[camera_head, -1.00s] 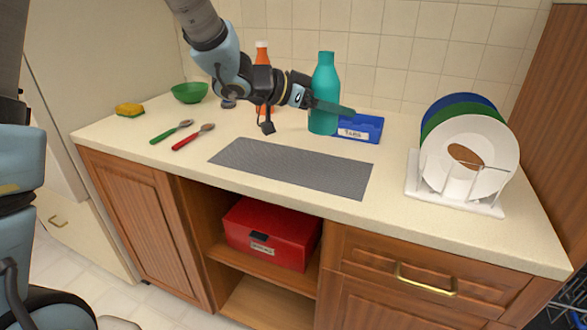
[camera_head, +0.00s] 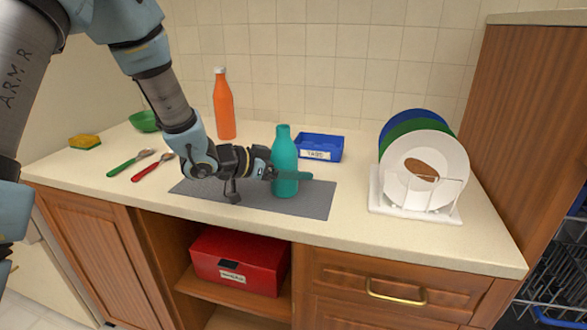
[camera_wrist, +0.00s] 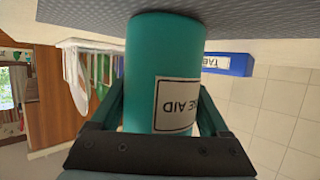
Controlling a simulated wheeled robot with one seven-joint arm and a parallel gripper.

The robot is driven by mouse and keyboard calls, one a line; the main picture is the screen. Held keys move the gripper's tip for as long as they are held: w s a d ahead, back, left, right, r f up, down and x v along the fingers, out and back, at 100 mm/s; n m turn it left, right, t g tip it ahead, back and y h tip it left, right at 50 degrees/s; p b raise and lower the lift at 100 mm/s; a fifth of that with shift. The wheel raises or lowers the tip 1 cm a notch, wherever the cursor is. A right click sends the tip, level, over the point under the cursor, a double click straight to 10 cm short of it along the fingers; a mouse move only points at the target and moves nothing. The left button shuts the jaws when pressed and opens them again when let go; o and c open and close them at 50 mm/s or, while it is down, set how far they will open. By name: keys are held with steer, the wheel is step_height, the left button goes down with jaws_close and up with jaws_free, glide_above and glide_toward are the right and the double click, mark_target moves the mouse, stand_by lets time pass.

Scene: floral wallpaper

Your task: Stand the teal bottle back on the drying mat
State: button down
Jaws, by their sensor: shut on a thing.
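The teal bottle (camera_head: 285,158) is upright over the right half of the grey drying mat (camera_head: 318,205). My gripper (camera_head: 290,175) is shut around the bottle's body from the left, one finger showing across its front. In the wrist view the bottle (camera_wrist: 165,60) fills the space between both fingers, with a white label reading "...E AID", upside down. Its base meets or nearly meets the mat (camera_wrist: 250,12) there; I cannot tell whether it bears on it.
A blue box labelled "TABS" (camera_head: 322,155) stands behind the bottle. A white rack (camera_head: 385,205) with several plates stands at the right. An orange bottle (camera_head: 224,110), a green bowl (camera_head: 144,122), a yellow sponge (camera_head: 85,142), a green spoon (camera_head: 125,166) and a red spoon (camera_head: 152,168) are leftward.

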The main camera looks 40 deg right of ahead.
steer(key=shift+f, duration=0.15)
jaws_free()
steer(key=shift+r, duration=0.3)
steer(key=b+v, duration=0.1)
steer(key=v, duration=1.1)
steer(key=shift+f, duration=0.1)
